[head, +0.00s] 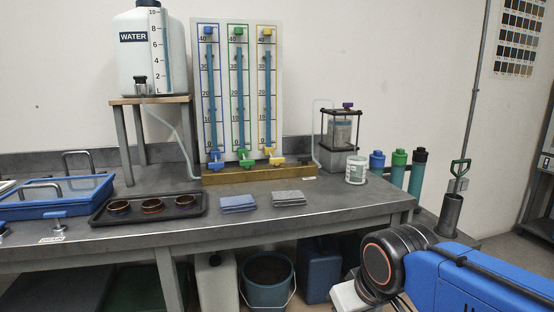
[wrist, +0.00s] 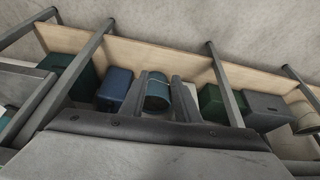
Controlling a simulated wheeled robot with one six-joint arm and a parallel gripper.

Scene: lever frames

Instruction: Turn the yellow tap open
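The yellow tap (head: 276,160) is at the foot of the rightmost, yellow-marked tube on the white gauge board (head: 224,90). A blue tap (head: 216,161) and a green tap (head: 246,160) sit to its left. The yellow tap is small here; I cannot tell its exact setting. My gripper (wrist: 159,75) shows in the wrist view with its two dark fingers apart and nothing between them. It faces the space beneath the bench, well away from the taps. In the head view my arm is at the lower right, and the fingers are not clearly seen.
The water tank (head: 150,50) stands on a raised shelf at left. The bench holds a black tray (head: 150,216) with dishes, folded cloths (head: 238,203), a white tub (head: 356,169) and a clamped vessel (head: 340,130). A bucket (head: 267,282) stands below. The bench front is clear at centre right.

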